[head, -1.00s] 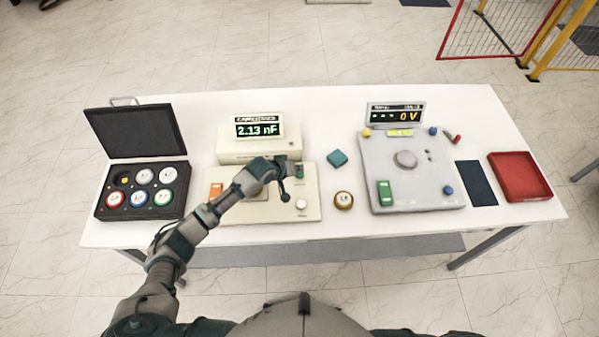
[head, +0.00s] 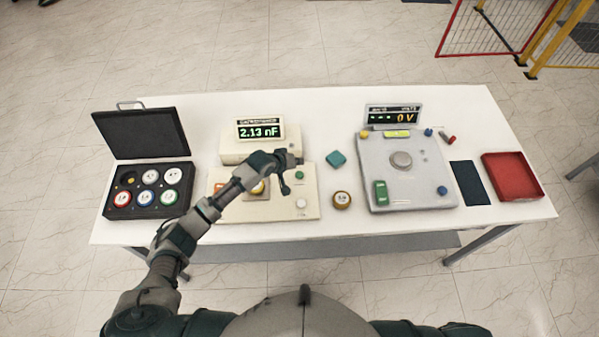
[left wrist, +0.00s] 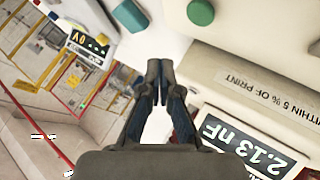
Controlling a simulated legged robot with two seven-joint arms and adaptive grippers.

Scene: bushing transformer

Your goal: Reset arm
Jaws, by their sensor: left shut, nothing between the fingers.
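My left gripper (head: 286,184) is over the cream capacitance meter (head: 233,149), whose screen reads 2.13 nF. In the left wrist view its two dark fingers (left wrist: 159,70) meet at the tips, shut with nothing between them. The meter's tilted screen (left wrist: 245,148) and a green button (left wrist: 201,12) also show there. The arm hides part of the meter's lower panel, including most of a round yellowish item on it. My right gripper is not in view.
An open black case (head: 118,211) with several round coloured pieces is at left. A teal block (head: 336,159) and a round brown-rimmed piece (head: 341,200) lie mid-table. The grey tester (head: 416,186) reads 0 V. A dark mat (head: 469,183) and red tray (head: 513,196) are at right.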

